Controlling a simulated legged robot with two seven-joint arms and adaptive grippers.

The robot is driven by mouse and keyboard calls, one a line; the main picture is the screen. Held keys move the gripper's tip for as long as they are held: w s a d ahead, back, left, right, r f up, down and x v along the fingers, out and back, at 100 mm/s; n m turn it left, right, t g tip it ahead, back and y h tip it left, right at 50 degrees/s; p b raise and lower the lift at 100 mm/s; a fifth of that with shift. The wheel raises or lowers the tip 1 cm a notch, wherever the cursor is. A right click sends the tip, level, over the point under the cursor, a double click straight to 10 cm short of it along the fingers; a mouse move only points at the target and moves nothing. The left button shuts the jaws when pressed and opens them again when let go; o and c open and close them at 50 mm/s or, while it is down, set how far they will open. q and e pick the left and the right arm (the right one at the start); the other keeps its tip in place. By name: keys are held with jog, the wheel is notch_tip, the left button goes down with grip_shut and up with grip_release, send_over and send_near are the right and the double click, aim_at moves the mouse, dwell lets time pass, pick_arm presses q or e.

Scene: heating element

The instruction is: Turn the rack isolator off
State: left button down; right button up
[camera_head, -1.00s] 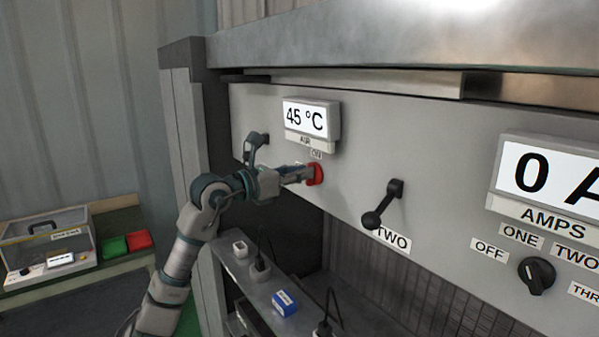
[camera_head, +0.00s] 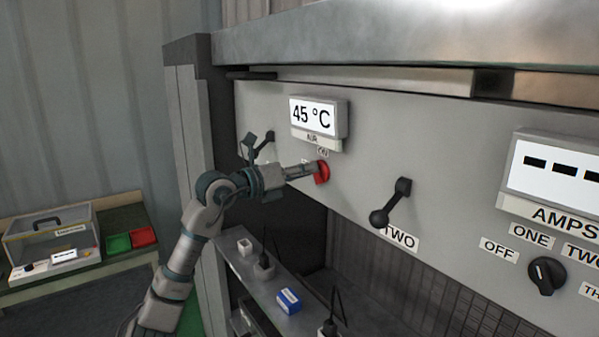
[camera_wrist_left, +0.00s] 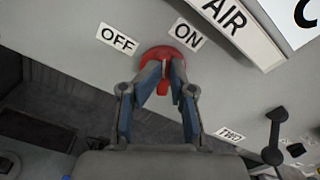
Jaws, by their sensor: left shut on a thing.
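The red rotary isolator handle (camera_head: 322,172) sits on the grey panel below the temperature display (camera_head: 317,118), which reads 45 °C. In the left wrist view the red handle (camera_wrist_left: 168,58) lies between an OFF label (camera_wrist_left: 118,39) and an ON label (camera_wrist_left: 188,33). My left gripper (camera_head: 312,170) is at the handle, and its two fingers (camera_wrist_left: 165,75) are shut on the handle's grip. The exact direction the grip points is partly hidden by the fingers. My right gripper is not in view.
A black lever (camera_head: 392,203) stands to the right above a TWO label (camera_head: 399,239). Further right are the AMPS display (camera_head: 560,170), showing dashes, and a black selector knob (camera_head: 546,276). A shelf with a blue box (camera_head: 288,301) lies below the panel. Another lever (camera_head: 264,146) is at left.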

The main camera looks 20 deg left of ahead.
pick_arm(q)
jog(key=n, duration=0.4)
jog(key=n+b, duration=0.1)
jog(key=n, duration=0.1)
jog(key=shift+s+a+r, duration=0.15)
jog(key=shift+a+r, duration=0.1)
jog(key=shift+a, duration=0.05)
jog(key=c, duration=1.2)
grip_release()
jog(key=shift+w+d+f+n, duration=0.2)
jog(key=shift+d+n, duration=0.05)
jog(key=shift+n, duration=0.05)
jog(key=shift+o, duration=0.2)
jog(key=shift+w+d+f, duration=0.2)
jog(key=shift+w+f, duration=0.05)
jog(key=shift+w, duration=0.2)
jog(key=shift+s+a, duration=0.1)
jog(key=shift+a, duration=0.1)
